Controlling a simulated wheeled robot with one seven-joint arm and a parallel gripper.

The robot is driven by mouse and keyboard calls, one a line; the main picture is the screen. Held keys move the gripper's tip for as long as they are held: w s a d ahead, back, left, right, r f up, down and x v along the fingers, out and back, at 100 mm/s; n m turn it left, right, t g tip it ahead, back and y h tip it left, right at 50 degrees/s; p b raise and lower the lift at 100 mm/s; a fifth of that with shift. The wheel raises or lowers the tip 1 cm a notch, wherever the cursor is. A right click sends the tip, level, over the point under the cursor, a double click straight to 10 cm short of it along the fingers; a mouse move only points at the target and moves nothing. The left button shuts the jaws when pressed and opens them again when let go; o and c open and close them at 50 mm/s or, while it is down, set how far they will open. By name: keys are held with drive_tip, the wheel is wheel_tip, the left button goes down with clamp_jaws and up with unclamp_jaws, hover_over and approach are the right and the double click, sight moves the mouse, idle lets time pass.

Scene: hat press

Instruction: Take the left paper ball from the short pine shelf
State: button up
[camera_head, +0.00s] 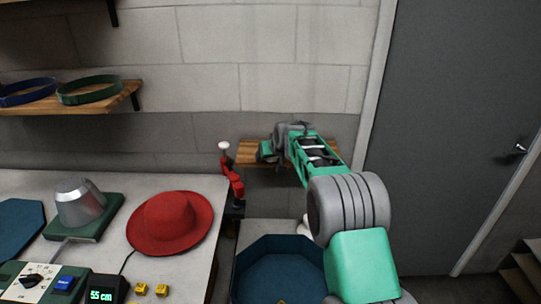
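The short pine shelf (246,154) is on the block wall behind the worktable, and my arm covers most of its middle. My green and grey arm reaches from the lower right up to this shelf. My gripper (266,153) is at the far end of the arm, over the left part of the shelf. Its fingers are too small and hidden to tell whether they are open or shut. I cannot make out any paper ball on the shelf; the arm and gripper may hide it.
A red lever with a white knob (232,174) stands just left of the shelf. A red hat (170,222) and a metal hat block (80,203) are on the table (140,183). A blue bin (275,265) is below the arm. A grey door (460,110) is at right.

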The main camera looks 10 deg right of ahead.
drive_tip(key=c, duration=1.3)
drive_tip(key=shift+o, duration=0.2)
